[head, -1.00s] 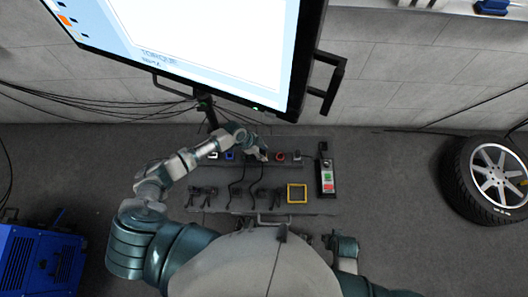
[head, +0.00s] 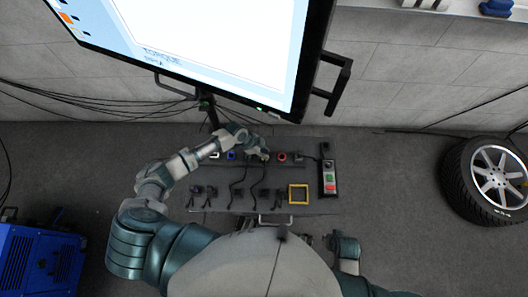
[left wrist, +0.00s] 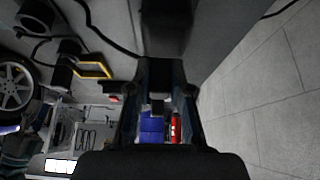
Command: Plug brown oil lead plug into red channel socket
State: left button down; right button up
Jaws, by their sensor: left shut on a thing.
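My left gripper (head: 261,153) is over the back row of sockets on the grey bench panel (head: 222,203). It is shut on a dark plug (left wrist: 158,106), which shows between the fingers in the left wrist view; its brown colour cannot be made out. The red channel socket (head: 282,157) is just right of the gripper, with a small gap in the head view. The blue socket (head: 231,155) and the white socket (head: 214,155) are to its left. The plug's tip is hidden by the hand. My right gripper does not show.
Several dark plugs and leads lie along the panel's front, beside a yellow square frame (head: 298,194). A button box (head: 328,178) stands at the right. A large monitor (head: 225,50) overhangs the back.

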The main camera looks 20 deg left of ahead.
pick_arm(q)
jog(key=shift+a+r+p, duration=0.2)
jog(key=shift+r+p, duration=0.25)
jog(key=shift+r, duration=0.3)
jog(key=shift+d+r+p, duration=0.15)
jog(key=shift+r+p, duration=0.4)
jog(key=shift+r, duration=0.15)
jog(key=shift+r+p, duration=0.55)
jog(key=shift+r, duration=0.1)
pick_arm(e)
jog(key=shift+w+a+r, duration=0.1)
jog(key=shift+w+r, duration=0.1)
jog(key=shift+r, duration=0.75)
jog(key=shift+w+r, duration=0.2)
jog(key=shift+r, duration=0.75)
pick_arm(q)
jog(key=s+d+p, duration=0.2)
jog(key=s+p, duration=0.3)
jog(key=s, duration=0.2)
jog(key=shift+s, duration=0.35)
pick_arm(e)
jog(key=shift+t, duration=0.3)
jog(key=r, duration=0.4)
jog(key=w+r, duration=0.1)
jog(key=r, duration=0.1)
pick_arm(q)
jog(key=shift+d, duration=0.15)
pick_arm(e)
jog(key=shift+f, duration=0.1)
